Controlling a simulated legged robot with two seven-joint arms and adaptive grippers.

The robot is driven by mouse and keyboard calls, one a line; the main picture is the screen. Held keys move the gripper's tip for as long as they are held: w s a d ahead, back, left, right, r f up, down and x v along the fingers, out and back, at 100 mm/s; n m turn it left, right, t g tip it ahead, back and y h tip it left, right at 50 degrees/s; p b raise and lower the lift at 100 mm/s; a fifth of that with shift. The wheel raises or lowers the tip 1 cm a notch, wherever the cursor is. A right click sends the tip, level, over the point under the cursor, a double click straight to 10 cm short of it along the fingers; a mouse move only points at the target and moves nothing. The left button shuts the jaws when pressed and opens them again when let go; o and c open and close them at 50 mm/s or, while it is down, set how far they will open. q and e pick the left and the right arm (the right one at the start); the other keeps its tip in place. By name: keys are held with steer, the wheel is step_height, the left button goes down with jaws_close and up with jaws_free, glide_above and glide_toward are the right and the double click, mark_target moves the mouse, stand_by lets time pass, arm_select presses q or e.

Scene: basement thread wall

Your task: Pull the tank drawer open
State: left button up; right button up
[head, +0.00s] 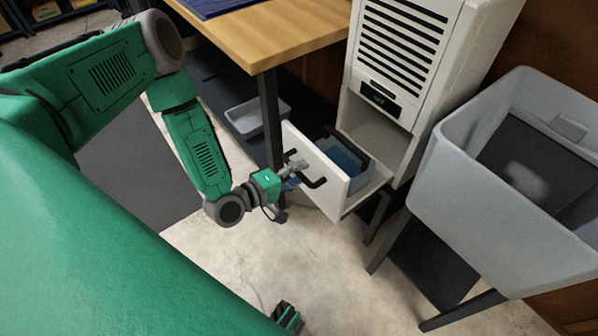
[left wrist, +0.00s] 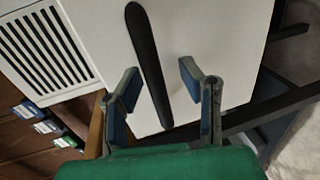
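The white drawer (head: 317,172) stands pulled out from the bottom of the white louvred unit (head: 399,66). A blue translucent tank (head: 344,161) sits inside it. A dark bar handle (head: 316,183) is on the drawer's front and also shows in the left wrist view (left wrist: 149,62). My left gripper (head: 299,168) is at the drawer front, by the handle. In the left wrist view its two fingers (left wrist: 158,88) are apart, one on each side of the handle, with gaps on both sides.
A grey utility sink (head: 455,179) on dark legs stands right of the unit. A wooden-topped table (head: 262,40) is at the left, its dark leg close to the drawer. A pale tray (head: 258,114) lies below the table. The floor in front of the drawer is clear.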

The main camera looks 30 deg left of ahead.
arm_select(q)
steer(key=shift+s+r, duration=0.1)
steer(key=v, duration=1.1)
steer(key=shift+s+a, duration=0.2)
steer(key=shift+s, duration=0.15)
